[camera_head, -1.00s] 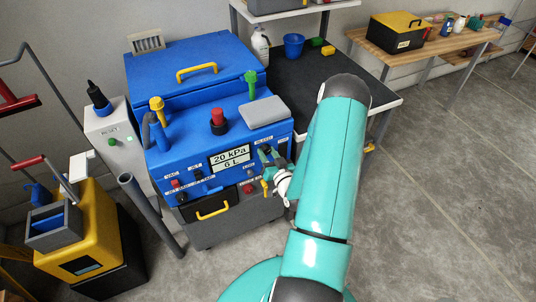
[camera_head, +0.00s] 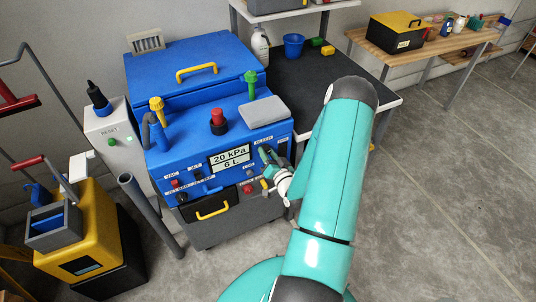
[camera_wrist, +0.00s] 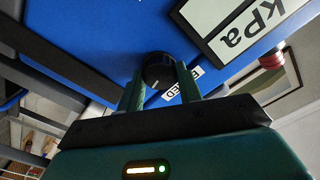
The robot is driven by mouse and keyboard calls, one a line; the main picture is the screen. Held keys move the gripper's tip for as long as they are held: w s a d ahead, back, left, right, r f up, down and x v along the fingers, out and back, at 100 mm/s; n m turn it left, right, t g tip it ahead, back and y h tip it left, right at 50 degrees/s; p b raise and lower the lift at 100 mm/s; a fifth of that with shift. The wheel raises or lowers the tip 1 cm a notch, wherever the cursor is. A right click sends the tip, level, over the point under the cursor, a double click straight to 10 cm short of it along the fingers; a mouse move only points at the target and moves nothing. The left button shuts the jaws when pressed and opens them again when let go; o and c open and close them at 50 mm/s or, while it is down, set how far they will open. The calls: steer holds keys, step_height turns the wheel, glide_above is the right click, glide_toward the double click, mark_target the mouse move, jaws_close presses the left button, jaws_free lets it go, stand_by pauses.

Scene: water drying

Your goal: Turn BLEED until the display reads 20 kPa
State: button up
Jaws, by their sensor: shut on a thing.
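The display (camera_head: 230,157) on the front of the blue machine reads 20 kPa with 6 L below it. Part of it, with "kPa", also shows in the wrist view (camera_wrist: 243,27). The black BLEED knob (camera_wrist: 156,66) sits on the blue panel beside its label, which is partly covered by a finger. My gripper (camera_wrist: 160,78) has its two green fingers on either side of the knob and is shut on it. In the head view my gripper (camera_head: 268,156) is at the panel's right end and hides the knob.
A yellow-handled drawer (camera_head: 211,209) is below. Yellow (camera_head: 157,108) and green (camera_head: 250,82) handles stand on top. A dark-topped table (camera_head: 320,90) is behind my arm.

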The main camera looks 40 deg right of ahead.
steer(key=o, duration=1)
steer(key=shift+s, duration=0.15)
steer(key=v, duration=1.3)
steer(key=shift+s+a, duration=0.2)
steer(key=shift+s, duration=0.1)
steer(key=shift+w, duration=0.1)
